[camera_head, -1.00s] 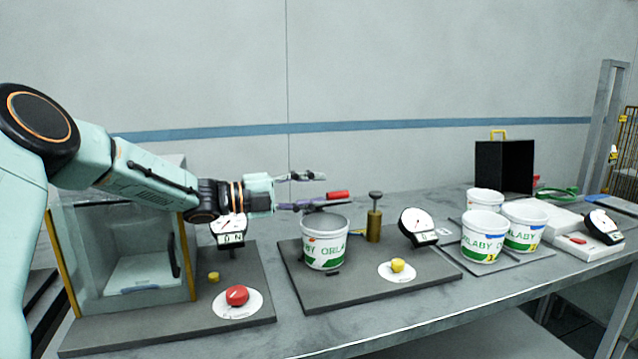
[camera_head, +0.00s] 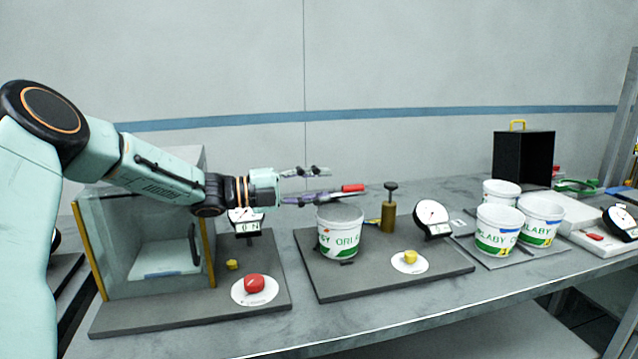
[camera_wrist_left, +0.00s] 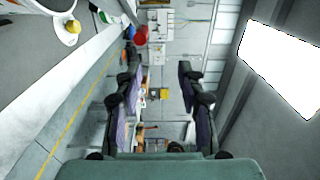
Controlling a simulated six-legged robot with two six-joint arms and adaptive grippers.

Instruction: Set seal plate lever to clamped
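The seal plate lever's red handle (camera_head: 352,188) lies about level above a white tub (camera_head: 341,240) with green print and a grey top. My left gripper (camera_head: 322,183) is just left of the handle in the head view, with its two fingers spread one above the other. The lower finger comes close to the handle's left end; I cannot tell whether they touch. In the left wrist view the left gripper (camera_wrist_left: 160,85) is open, with nothing between its fingers. My right gripper is out of view.
A brass post with a dark knob (camera_head: 389,212) and a dial gauge (camera_head: 432,217) stand right of the tub. A yellow knob (camera_head: 410,256) is in front. Left are a glass-fronted box (camera_head: 150,240) and a red knob (camera_head: 254,283). More tubs (camera_head: 498,232) stand right.

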